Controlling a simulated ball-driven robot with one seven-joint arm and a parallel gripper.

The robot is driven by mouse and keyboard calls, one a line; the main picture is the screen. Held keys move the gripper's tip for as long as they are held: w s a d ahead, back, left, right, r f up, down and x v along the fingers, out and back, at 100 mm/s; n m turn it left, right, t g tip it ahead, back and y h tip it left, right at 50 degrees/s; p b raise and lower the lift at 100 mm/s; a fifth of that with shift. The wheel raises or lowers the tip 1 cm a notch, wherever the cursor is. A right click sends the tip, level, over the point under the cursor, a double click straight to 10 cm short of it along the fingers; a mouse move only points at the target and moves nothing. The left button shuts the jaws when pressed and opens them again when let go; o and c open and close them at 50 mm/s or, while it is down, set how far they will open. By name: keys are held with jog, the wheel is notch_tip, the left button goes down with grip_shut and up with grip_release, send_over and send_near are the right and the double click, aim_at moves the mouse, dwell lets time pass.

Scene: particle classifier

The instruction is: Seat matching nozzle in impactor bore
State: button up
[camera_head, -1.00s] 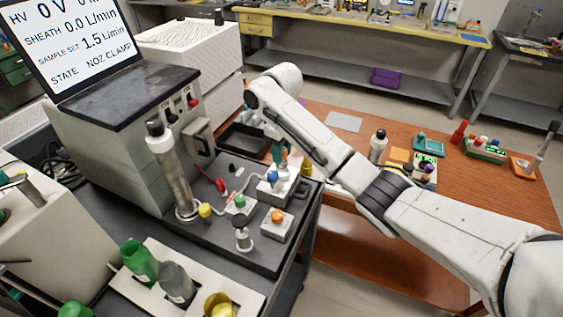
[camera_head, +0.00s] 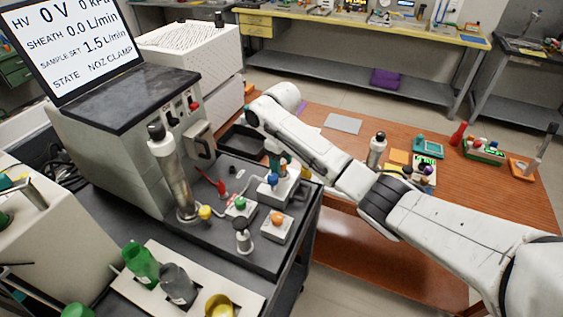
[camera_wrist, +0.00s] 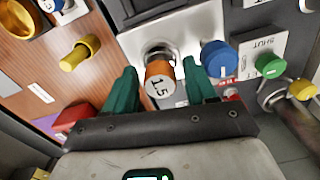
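An orange-ringed nozzle (camera_wrist: 159,84) marked 1.5 stands at the round metal bore (camera_wrist: 158,52) of a white block in the wrist view. I cannot tell how deep it sits. My gripper (camera_wrist: 161,76) has its two green fingers on either side of this nozzle, with a gap to each, so it is open. In the head view my gripper (camera_head: 277,162) is over the white block (camera_head: 287,192), behind its blue knob (camera_head: 272,180); the fingertips are partly hidden. The blue knob also shows just right of my right finger in the wrist view (camera_wrist: 218,58).
A green knob (camera_head: 240,203), a yellow knob (camera_head: 205,211) and an orange knob (camera_head: 278,218) stand close by on the dark deck. A tall metal column (camera_head: 172,175) rises to their left. The wrist view shows a yellow piece (camera_wrist: 80,52) and a red piece (camera_wrist: 72,112) on the brown table.

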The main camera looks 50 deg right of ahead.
aim_at(282, 161)
notch_tip(282, 161, up, 12)
jog(key=shift+r+p, duration=0.2)
jog(key=shift+p, duration=0.75)
jog(key=shift+f, duration=0.1)
